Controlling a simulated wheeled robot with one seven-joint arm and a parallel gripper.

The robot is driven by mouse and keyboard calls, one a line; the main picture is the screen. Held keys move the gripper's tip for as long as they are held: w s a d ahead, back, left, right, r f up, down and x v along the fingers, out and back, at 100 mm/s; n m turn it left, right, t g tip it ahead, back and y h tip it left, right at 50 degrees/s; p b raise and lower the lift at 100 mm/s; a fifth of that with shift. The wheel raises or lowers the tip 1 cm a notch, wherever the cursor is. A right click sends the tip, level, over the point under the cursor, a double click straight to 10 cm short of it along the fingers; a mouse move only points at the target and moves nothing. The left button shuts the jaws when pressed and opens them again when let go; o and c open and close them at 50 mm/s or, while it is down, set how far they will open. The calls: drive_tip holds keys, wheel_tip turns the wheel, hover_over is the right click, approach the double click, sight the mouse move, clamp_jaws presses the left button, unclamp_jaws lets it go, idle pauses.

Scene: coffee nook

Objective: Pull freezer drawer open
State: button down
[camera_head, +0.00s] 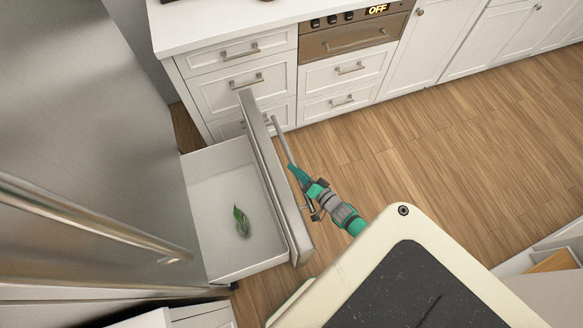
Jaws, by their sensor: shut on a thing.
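The freezer drawer (216,180) stands pulled out from the tall steel fridge (105,130) at left, with its white inside showing. A green leafy item (242,221) lies in it. The drawer's steel front (272,185) faces right and carries a long bar handle (281,140). My gripper (311,208) is at the lower part of this handle, beside the drawer front, and is shut on it. My arm partly covers the handle and the fingertips, so the exact contact is hidden.
White cabinets with drawers (228,92) and an oven (355,36) line the back. The drawer's far end is close to these cabinets. Open wooden floor (450,140) lies to the right. An upper fridge handle (90,222) crosses the lower left.

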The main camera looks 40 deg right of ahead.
drive_tip(key=shift+s+f, duration=0.1)
drive_tip(key=shift+s, duration=0.05)
drive_tip(key=c, duration=1.6)
unclamp_jaws()
drive_tip(key=shift+c, duration=0.2)
drive_tip(key=v, duration=1)
drive_tip(key=shift+s, duration=0.35)
drive_tip(key=shift+w, duration=0.1)
